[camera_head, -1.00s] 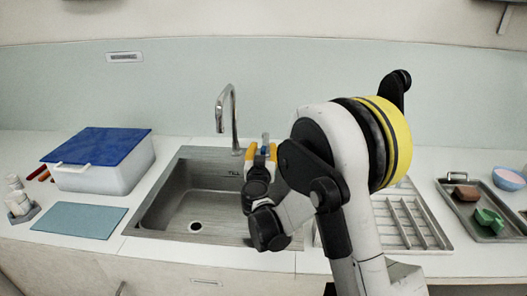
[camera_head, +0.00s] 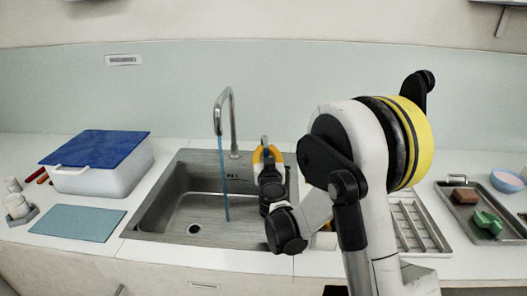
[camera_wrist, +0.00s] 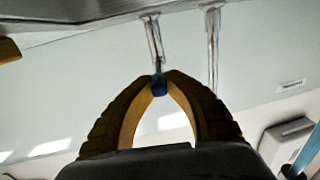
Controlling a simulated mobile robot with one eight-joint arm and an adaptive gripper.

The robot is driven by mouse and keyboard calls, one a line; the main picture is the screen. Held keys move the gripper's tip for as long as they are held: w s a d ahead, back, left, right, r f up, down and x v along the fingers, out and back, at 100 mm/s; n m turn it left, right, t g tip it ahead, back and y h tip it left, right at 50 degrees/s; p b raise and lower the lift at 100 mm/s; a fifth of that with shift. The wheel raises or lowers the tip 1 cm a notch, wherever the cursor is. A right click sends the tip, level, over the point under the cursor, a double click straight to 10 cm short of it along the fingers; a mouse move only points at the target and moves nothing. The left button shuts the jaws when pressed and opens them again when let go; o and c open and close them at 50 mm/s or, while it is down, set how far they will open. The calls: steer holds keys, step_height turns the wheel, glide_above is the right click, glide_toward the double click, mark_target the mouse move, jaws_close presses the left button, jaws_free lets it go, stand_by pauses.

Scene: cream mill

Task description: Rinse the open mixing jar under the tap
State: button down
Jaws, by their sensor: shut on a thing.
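The tap (camera_head: 232,120) stands behind the sink (camera_head: 165,205), and a thin blue stream of water (camera_head: 222,170) falls from its spout into the basin. My gripper (camera_head: 266,158) is at the sink's back right. Its fingers are shut on the blue end (camera_wrist: 159,88) of an upright metal tap lever (camera_wrist: 154,45), seen in the wrist view beside the tap post (camera_wrist: 213,50). A small pale thing (camera_head: 325,241) at the sink's front right is mostly hidden behind my arm; I cannot tell whether it is the mixing jar.
A white box (camera_head: 115,178) with a blue lid and a flat blue mat (camera_head: 78,224) lie left of the sink. A slatted rack (camera_head: 418,222) is on the right. Beyond it are a tray (camera_head: 457,214) with brown and green items and a bowl (camera_head: 507,180) with pink contents.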

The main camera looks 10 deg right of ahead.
steer(key=shift+d+y, duration=0.35)
steer(key=shift+y, duration=0.15)
steer(key=shift+n, duration=0.3)
steer(key=shift+a, duration=0.15)
steer(key=c, duration=1.4)
jaws_free()
steer(key=s, duration=0.4)
steer(key=s+a, duration=0.1)
steer(key=s, duration=0.7)
steer(key=shift+a, duration=0.25)
